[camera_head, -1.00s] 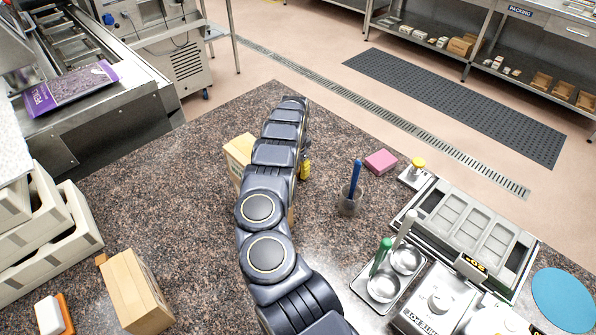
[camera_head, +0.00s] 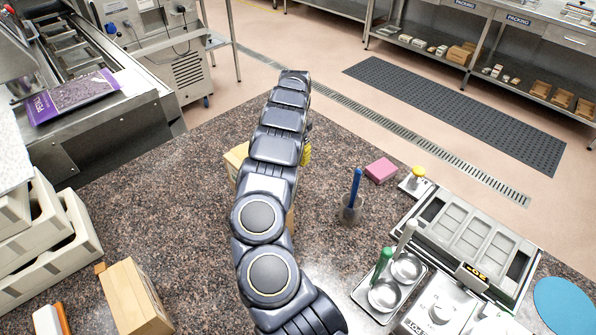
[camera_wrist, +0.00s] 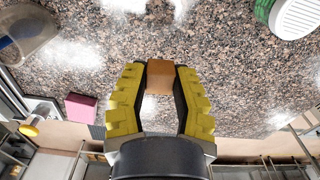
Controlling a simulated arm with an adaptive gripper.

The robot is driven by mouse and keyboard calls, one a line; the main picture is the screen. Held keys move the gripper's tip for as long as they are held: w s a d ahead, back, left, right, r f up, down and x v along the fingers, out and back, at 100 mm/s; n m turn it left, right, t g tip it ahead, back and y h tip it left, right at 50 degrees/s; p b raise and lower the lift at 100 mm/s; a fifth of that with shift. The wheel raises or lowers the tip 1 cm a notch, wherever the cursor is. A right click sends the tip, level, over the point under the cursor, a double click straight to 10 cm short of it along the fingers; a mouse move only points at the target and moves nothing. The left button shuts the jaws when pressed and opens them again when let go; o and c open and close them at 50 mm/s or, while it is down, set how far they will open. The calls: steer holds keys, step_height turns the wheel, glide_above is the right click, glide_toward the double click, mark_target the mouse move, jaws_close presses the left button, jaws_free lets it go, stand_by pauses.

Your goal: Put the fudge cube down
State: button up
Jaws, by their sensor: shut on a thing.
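The fudge cube (camera_wrist: 160,76) is a small brown block between the fingertips of my gripper (camera_wrist: 160,84) in the wrist view. Both yellow-and-black fingers touch its sides. The speckled stone counter (camera_wrist: 225,70) lies beyond it; I cannot tell whether the cube touches it. In the head view my arm hides the cube and most of my gripper; only a bit of yellow finger (camera_head: 305,154) shows beside the arm.
A cardboard box (camera_head: 236,160) stands left of my arm, partly hidden. A cup with a blue-handled tool (camera_head: 351,208) and a pink block (camera_head: 380,171) stand to the right. Metal bowls (camera_head: 385,294) and a mould tray (camera_head: 470,240) lie nearer right. Open counter lies left of my arm.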

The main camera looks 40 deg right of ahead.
step_height(320, 180, up, 9)
steer(key=shift+r, duration=0.1)
